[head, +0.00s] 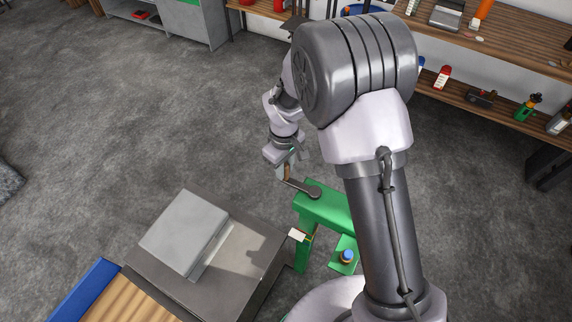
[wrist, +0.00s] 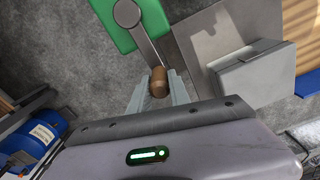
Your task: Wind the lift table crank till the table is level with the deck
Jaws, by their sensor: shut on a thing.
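The crank arm (head: 302,187) is a dark grey lever on top of a green stand (head: 325,208). Its brown wooden handle (wrist: 159,82) is between my gripper's fingers in the wrist view. My gripper (head: 287,168) is shut on that handle, at the crank's far end from the pivot. The crank pivot (wrist: 127,13) shows at the top of the wrist view. The grey lift table (head: 240,252) bears a light grey block (head: 184,232) and lies left of the green stand. The deck (head: 110,300) has wooden planks and a blue edge, at lower left. I cannot tell whether their heights match.
A white tag (head: 298,235) and a blue knob (head: 347,256) are on the green stand. Wooden shelves (head: 470,95) with tools and bottles stand at upper right. A blue drum (wrist: 40,132) shows at left in the wrist view. The floor (head: 110,140) at left is clear.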

